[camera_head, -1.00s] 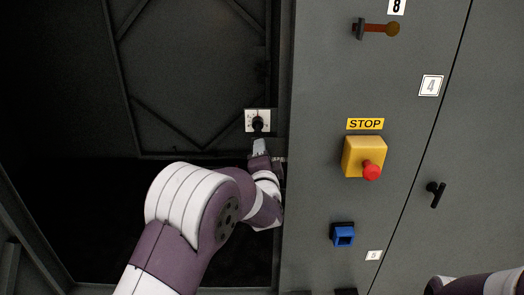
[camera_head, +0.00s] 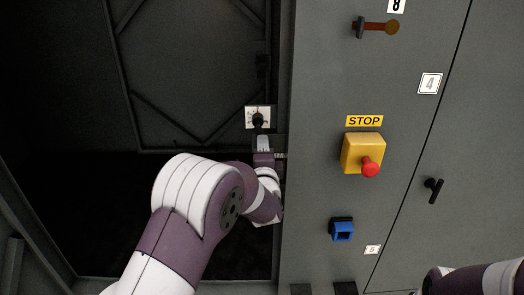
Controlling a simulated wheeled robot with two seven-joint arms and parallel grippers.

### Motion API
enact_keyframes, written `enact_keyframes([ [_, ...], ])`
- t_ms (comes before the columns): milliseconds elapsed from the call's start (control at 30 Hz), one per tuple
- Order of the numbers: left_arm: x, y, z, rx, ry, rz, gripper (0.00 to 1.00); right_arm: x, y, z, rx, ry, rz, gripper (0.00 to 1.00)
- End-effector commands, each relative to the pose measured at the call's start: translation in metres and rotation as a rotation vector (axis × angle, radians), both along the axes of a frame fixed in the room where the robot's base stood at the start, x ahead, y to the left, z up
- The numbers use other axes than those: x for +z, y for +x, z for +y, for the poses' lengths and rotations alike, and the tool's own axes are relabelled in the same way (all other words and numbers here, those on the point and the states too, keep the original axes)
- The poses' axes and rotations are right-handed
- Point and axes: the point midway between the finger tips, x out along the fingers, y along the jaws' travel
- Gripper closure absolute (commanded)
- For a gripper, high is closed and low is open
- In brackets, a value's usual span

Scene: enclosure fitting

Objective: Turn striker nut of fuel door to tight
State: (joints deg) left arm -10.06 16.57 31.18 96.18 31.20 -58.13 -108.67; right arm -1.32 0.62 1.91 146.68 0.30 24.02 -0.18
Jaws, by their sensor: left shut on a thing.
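A small white plate with a black knob (camera_head: 258,119) is on the dark open cabinet's inner side, at the right edge of the opening. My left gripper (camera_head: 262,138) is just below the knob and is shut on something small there. The fingertips and the held part are too small and dark to make out, so I cannot tell whether it is a nut. My right arm (camera_head: 475,280) shows at the bottom right; its gripper is not clearly visible.
A grey panel (camera_head: 310,200) stands right of the opening. On it are a yellow box with a red stop button (camera_head: 369,167), a blue fitting (camera_head: 342,230) and a lever (camera_head: 376,27). A black door handle (camera_head: 433,189) is farther right.

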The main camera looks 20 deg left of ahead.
Motion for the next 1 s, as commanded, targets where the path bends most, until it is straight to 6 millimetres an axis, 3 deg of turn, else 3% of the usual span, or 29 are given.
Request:
enact_keyframes([
  [100, 0.003, 0.001, -0.001, -0.002, 0.002, -0.006, 0.86, 0.0, 0.0, 0.0, 0.0, 0.0, 0.0, 0.54],
  [133, 0.003, 0.001, -0.001, -0.002, 0.001, -0.006, 0.46, 0.0, 0.0, 0.0, 0.0, 0.0, 0.0, 0.54],
  [200, 0.002, 0.0, -0.001, -0.002, 0.0, -0.005, 0.3, 0.0, 0.0, 0.0, 0.0, 0.0, 0.0, 0.54],
  [567, -0.002, -0.006, -0.002, -0.001, -0.002, -0.001, 0.3, -0.006, 0.0, 0.0, 0.0, 0.0, 0.0, 0.54],
  [667, -0.005, -0.023, -0.008, -0.004, -0.001, -0.002, 0.3, -0.018, 0.0, 0.0, 0.0, 0.0, 0.0, 0.54],
  [1000, -0.003, -0.103, -0.032, -0.005, -0.001, -0.004, 0.3, -0.053, 0.0, 0.0, 0.0, 0.0, 0.0, 0.54],
])
